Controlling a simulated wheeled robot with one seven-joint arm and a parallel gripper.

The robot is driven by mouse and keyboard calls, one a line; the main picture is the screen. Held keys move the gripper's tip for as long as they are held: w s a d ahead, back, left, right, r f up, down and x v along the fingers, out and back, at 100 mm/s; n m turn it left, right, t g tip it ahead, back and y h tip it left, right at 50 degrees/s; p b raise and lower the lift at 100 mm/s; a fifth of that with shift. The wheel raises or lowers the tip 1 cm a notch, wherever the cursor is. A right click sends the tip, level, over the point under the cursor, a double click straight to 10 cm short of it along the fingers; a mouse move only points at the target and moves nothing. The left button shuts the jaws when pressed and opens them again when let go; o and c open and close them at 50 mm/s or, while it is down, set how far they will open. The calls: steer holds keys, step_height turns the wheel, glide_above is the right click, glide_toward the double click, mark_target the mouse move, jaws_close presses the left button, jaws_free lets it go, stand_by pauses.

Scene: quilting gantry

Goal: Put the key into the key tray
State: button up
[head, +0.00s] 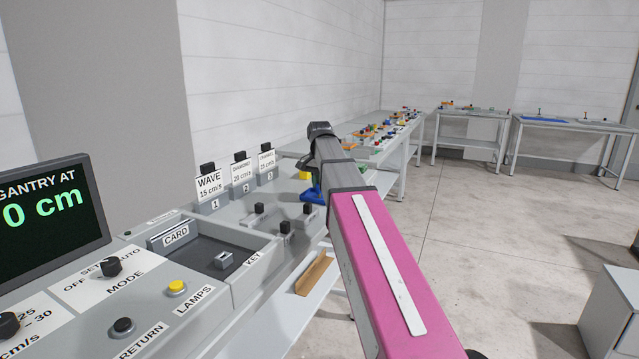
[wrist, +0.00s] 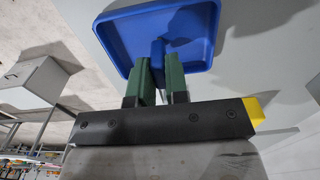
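My gripper (wrist: 161,75) points at a shallow blue tray (wrist: 118,38). Its two green fingers stand close together, with a narrow dark blue piece between them that looks like the key (wrist: 157,55). The piece reaches past the fingertips over the tray, and a dark shadow lies on the tray floor beside it. I cannot tell whether it touches the floor. In the head view the blue tray (head: 313,196) is partly hidden behind the end of my arm, with my gripper close to it. The key cannot be made out there.
Label cards (head: 209,188) stand behind. A wooden piece (head: 314,273) lies on the lower shelf.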

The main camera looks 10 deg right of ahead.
steer(key=o, duration=0.4)
steer(key=shift+c, duration=0.2)
steer(key=shift+r, duration=0.15)
step_height(320, 180, up, 12)
steer(key=shift+s, duration=0.1)
stand_by(0.4)
